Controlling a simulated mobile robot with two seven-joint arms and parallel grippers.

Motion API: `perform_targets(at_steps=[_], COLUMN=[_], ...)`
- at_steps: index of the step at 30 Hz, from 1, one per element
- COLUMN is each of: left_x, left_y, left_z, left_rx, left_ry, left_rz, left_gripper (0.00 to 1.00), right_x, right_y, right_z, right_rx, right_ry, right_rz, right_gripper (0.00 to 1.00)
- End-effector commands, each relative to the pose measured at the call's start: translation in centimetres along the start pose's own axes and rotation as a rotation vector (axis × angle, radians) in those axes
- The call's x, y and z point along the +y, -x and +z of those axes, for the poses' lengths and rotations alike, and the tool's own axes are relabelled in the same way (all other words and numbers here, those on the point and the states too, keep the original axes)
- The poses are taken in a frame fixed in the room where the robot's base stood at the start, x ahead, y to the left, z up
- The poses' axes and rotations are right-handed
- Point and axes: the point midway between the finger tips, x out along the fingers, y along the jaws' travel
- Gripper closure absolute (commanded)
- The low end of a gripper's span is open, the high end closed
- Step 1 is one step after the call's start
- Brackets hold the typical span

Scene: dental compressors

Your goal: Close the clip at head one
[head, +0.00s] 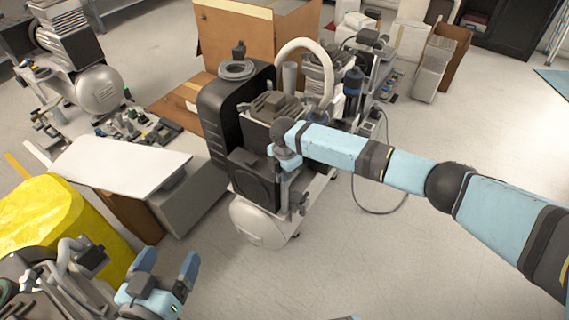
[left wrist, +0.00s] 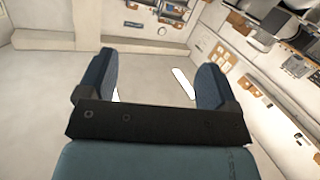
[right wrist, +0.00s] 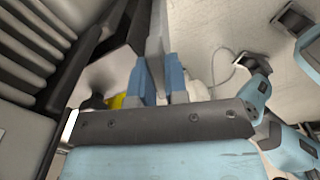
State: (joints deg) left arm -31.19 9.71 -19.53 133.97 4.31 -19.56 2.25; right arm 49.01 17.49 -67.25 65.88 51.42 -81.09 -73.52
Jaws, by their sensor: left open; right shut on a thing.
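The compressor unit stands in the middle of the head view, with a black housing (head: 212,120), a grey finned head (head: 272,105) and a white tank (head: 262,222) below. My right gripper (head: 280,153) is at the front of this unit, just below the finned head. In the right wrist view, my right gripper (right wrist: 158,75) is shut on a narrow grey piece (right wrist: 155,48). I cannot tell for certain whether this piece is the clip; its far end is hidden. My left gripper (head: 167,264) is open and empty at the lower left, also seen open in the left wrist view (left wrist: 152,82).
A yellow-covered object (head: 42,218) and dark machinery are near my left gripper. A cardboard box (head: 255,40) is behind. Another compressor (head: 98,88) stands at far left. The floor (head: 400,265) at front right is clear.

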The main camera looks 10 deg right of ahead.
Motion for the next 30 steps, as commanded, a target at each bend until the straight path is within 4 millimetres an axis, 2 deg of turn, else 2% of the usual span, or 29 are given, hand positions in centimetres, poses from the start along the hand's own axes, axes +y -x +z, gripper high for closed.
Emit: perform_targets(at_steps=[1,6,21,30], left_x=[-0.6,-2.6,-3.2,-3.4], left_y=[0.6,2.8,3.3,3.6], left_z=[0.7,5.3,4.7,4.5], left_rx=[-0.079,-0.319,-0.387,-0.409], left_ry=[-0.007,-0.027,-0.061,-0.066], left_rz=[-0.027,-0.098,-0.128,-0.136], left_gripper=[0.15,0.15,0.15,0.15], right_x=[-0.1,-0.1,-0.1,-0.1], right_y=[0.8,0.7,0.4,0.2], right_z=[-0.1,-0.1,0.0,0.0], right_rx=[0.002,0.002,0.0,-0.001], right_ry=[-0.045,-0.207,-0.675,-0.885], right_rz=[-0.004,-0.005,-0.005,-0.005], right_gripper=[1.0,1.0,1.0,1.0])
